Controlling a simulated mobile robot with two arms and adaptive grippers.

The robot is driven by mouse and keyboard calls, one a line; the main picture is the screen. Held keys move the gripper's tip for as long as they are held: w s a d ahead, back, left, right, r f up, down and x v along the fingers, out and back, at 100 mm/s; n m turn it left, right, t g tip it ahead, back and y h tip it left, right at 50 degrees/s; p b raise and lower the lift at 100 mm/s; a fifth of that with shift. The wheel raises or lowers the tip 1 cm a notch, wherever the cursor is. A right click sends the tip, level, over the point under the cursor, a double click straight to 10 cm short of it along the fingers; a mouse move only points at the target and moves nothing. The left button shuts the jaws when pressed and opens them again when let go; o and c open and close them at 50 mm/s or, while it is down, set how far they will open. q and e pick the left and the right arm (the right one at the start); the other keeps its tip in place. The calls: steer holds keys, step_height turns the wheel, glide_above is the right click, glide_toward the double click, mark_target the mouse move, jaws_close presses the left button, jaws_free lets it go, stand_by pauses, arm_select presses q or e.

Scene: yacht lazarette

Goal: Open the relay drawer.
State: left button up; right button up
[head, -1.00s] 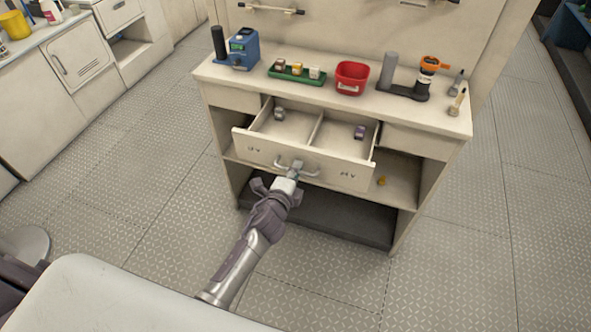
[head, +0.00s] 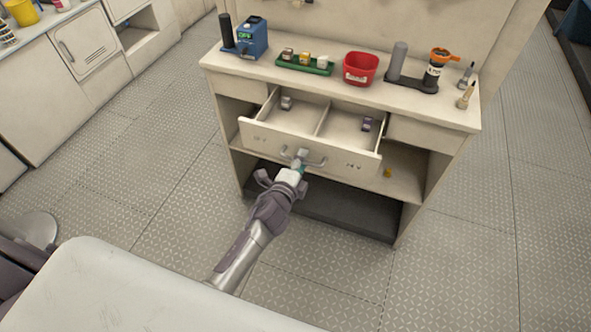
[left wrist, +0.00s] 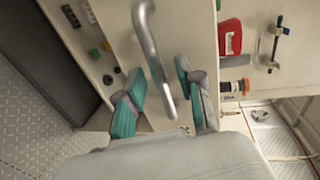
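The relay drawer (head: 330,150) stands pulled out from the beige cabinet in the head view. Its two compartments show, with a small grey part (head: 286,103) in the left one and a small purple part (head: 367,124) in the right one. The drawer's grey bar handle (head: 316,162) is on its front; the handle also shows in the left wrist view (left wrist: 150,45). My left gripper (head: 298,167) is at the handle. In the left wrist view its teal-padded fingers (left wrist: 158,92) are spread on either side of the bar, with gaps visible. My right gripper is not in view.
The cabinet top (head: 290,76) holds a blue device (head: 252,40), a green tray (head: 290,68), a red bin (head: 359,76) and a black stand (head: 410,86). A small yellow item (head: 387,172) lies on the shelf below. Floor (head: 150,160) is clear left of the cabinet.

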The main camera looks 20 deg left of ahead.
arm_select(q)
steer(key=v, duration=1.1)
steer(key=shift+s, duration=0.25)
steer(key=s+a+f+n+g, duration=0.1)
steer(key=s+f+n+g, duration=0.45)
steer(key=f, duration=0.95)
steer(key=s+a+f+n+g, duration=0.1)
steer(key=s+f+n+g, duration=0.2)
steer(key=s+f, duration=0.9)
steer(key=s+a+f+n+g, duration=0.2)
steer(key=s+f+n+g, duration=0.1)
steer(key=s+f, duration=0.5)
steer(key=s+a+f+n+g, duration=0.2)
steer(key=s+f, duration=0.6)
steer(key=s, duration=0.6)
steer(key=shift+n+g+y, duration=0.3)
steer(key=shift+n+g, duration=0.25)
steer(key=shift+n, duration=0.7)
